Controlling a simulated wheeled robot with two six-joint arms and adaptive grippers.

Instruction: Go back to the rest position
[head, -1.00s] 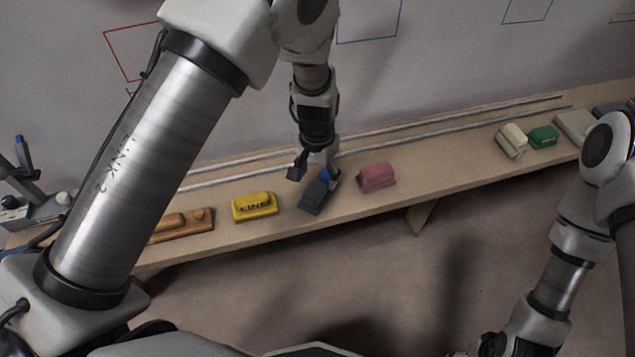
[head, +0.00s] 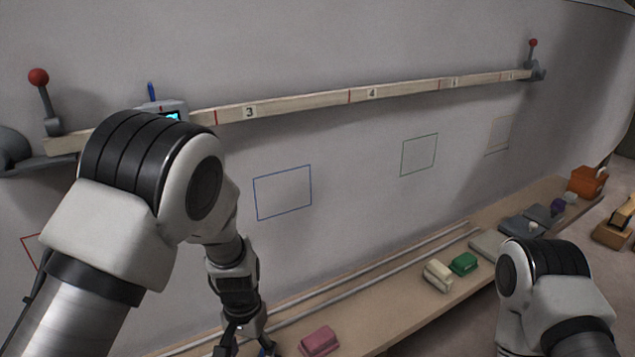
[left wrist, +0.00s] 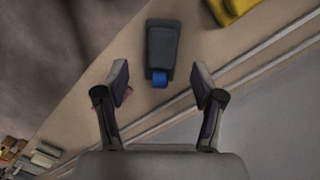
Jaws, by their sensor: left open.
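My left gripper (head: 245,347) hangs over the bench at the bottom of the head view, partly cut off by the frame edge. In the left wrist view its two fingers (left wrist: 160,88) are spread wide with nothing between them. A dark grey block with a blue end (left wrist: 161,48) lies on the bench just beyond the fingertips, apart from them. Only a bit of blue shows by the gripper in the head view. My right arm shows at the lower right of the head view, but its gripper is out of the frame.
A pink block (head: 319,341) lies right of my left gripper. Cream (head: 438,275) and green (head: 464,263) blocks lie farther along the bench (head: 385,318). Two rails run along its back. A numbered batten (head: 310,100) with red-knobbed levers crosses the wall. A yellow block (left wrist: 232,8) shows in the wrist view.

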